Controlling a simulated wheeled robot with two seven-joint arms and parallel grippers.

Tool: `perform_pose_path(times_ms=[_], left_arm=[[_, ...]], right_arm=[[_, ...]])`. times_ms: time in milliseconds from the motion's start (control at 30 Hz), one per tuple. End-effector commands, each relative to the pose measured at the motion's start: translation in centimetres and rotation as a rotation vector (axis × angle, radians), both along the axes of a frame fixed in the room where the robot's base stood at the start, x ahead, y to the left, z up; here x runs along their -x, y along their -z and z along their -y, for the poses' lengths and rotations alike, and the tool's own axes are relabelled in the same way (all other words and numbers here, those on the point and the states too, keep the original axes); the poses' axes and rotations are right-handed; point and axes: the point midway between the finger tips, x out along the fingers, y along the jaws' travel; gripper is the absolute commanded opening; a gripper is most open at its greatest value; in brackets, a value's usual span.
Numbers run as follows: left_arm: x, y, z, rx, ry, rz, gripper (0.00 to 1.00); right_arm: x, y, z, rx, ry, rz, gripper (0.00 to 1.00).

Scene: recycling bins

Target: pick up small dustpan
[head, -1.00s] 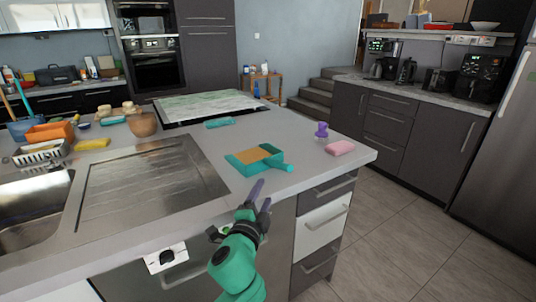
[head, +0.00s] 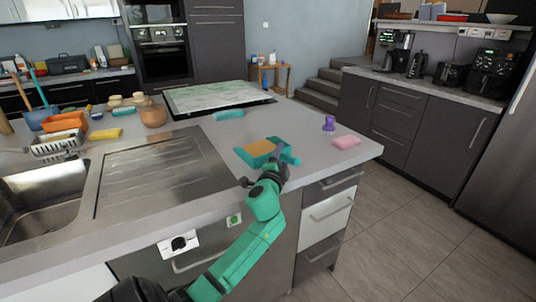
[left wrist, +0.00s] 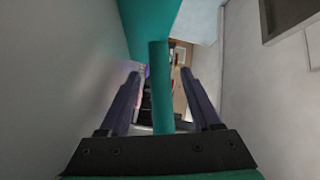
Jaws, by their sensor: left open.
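The small dustpan (head: 256,150) is teal with an orange-tan patch inside. It lies near the front edge of the grey island worktop in the head view, its handle toward the right. My left gripper (head: 272,172) is at the dustpan's near side, by the worktop edge. In the left wrist view, the teal handle (left wrist: 160,85) stands between the two open fingers of my left gripper (left wrist: 158,95), with a gap on each side. The wider teal pan (left wrist: 148,20) shows beyond it. My right gripper is not in view.
A pink sponge (head: 346,142) and a purple item (head: 329,124) stand to the right of the dustpan. A teal item (head: 229,114) lies behind it. The metal drainboard (head: 160,175) and sink (head: 40,205) are to the left. Drawers drop below the front edge.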

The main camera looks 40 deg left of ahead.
Motion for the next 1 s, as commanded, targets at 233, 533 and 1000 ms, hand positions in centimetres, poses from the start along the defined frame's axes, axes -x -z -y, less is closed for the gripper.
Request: perform_pose_path(times_ms=[233,533,1000], left_arm=[[0.03,0.02,0.02,0.0,0.0,0.0,0.0],[0.05,0.05,0.04,0.0,0.0,-0.001,0.0],[0.06,0.08,0.04,0.001,-0.001,-0.001,0.0]], right_arm=[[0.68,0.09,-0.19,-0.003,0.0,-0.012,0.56],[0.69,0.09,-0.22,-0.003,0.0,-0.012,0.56],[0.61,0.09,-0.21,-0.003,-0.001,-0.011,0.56]])
